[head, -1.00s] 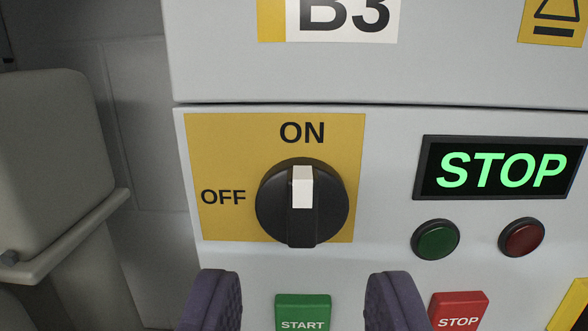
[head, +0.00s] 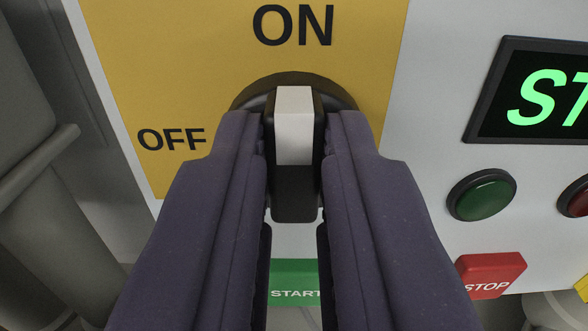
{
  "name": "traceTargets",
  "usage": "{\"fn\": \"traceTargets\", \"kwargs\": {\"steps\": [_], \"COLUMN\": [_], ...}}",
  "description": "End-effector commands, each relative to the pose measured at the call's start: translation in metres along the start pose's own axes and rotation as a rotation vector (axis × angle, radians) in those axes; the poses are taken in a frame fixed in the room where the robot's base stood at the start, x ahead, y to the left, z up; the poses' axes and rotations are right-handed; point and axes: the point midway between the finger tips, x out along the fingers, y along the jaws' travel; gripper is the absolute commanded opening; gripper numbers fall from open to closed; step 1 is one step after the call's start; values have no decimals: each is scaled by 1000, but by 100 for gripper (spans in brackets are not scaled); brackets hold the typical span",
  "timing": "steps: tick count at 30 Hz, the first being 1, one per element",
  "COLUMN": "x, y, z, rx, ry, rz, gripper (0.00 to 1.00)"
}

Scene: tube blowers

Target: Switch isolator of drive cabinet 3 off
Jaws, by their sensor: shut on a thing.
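The isolator switch is a black rotary knob with a raised handle (head: 295,196) and a white pointer mark on it. It sits on a yellow plate (head: 150,60) on the grey cabinet front. The handle stands upright, with its white mark toward ON at the top; OFF is printed to the left. My gripper (head: 293,150) is shut on the handle, one purple-grey finger on each side. The fingers hide the left and right parts of the knob's round base.
Below the knob is a green START button (head: 294,280), partly hidden by my fingers. To the right are a red STOP button (head: 490,274), a green lamp (head: 481,195), a red lamp (head: 576,197) and a lit display (head: 540,95). Grey pipework (head: 50,170) stands at the left.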

Motion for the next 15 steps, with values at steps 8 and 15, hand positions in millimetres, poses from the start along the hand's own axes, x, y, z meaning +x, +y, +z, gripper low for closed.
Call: {"fn": "traceTargets", "kwargs": {"steps": [8,15], "x": [0,0], "y": [-1,-3], "z": [2,5], "rx": [-43,-184], "ry": [3,5], "rz": [-1,-1], "gripper": [0,0]}}
